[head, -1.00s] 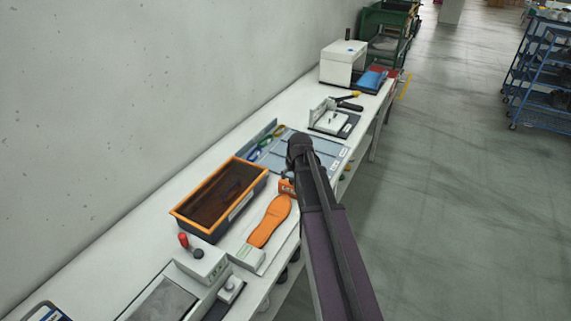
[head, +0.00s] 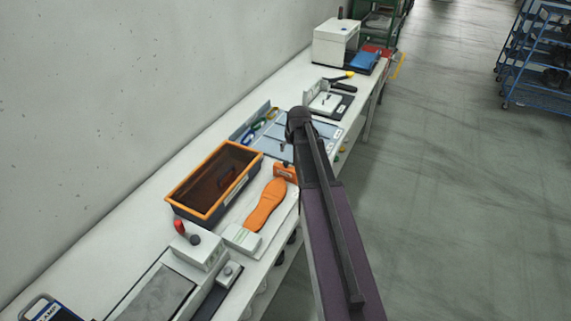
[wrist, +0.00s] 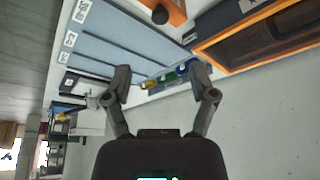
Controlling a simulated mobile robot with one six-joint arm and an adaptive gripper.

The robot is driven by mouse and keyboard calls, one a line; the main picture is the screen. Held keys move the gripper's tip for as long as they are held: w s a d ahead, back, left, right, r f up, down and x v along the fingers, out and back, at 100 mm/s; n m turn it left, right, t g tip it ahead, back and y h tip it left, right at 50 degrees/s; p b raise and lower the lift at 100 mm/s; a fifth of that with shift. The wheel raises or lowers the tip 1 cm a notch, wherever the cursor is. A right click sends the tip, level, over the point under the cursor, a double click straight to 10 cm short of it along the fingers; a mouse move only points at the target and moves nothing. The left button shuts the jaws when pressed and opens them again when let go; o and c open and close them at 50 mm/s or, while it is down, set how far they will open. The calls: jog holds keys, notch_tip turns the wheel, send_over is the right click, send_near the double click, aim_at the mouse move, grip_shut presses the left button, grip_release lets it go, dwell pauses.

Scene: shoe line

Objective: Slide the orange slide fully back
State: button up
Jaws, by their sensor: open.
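The orange slide (head: 284,172) is a small labelled block at the far end of a flat board, just beyond an orange sole (head: 265,205). A white block (head: 241,239) stands at the sole's near end. In the wrist view, part of an orange piece with a dark round knob (wrist: 160,16) shows at the top edge; it appears to be the slide. My gripper (wrist: 160,74) is open and empty, above the blue-grey tray, apart from the slide. In the head view my arm hides most of the gripper.
An orange-rimmed dark bin (head: 172,198) stands left of the sole. The blue-grey tray (wrist: 105,38) with colored tools lies beyond the slide. A white press-like box (head: 203,249) is nearer. The wall bounds the bench's left; open floor lies right.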

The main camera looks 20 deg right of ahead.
aim_at(286, 163)
jog(key=shift+b+x, duration=5.6)
jog(key=shift+x, duration=0.7)
jog(key=shift+s, duration=0.15)
grip_shut()
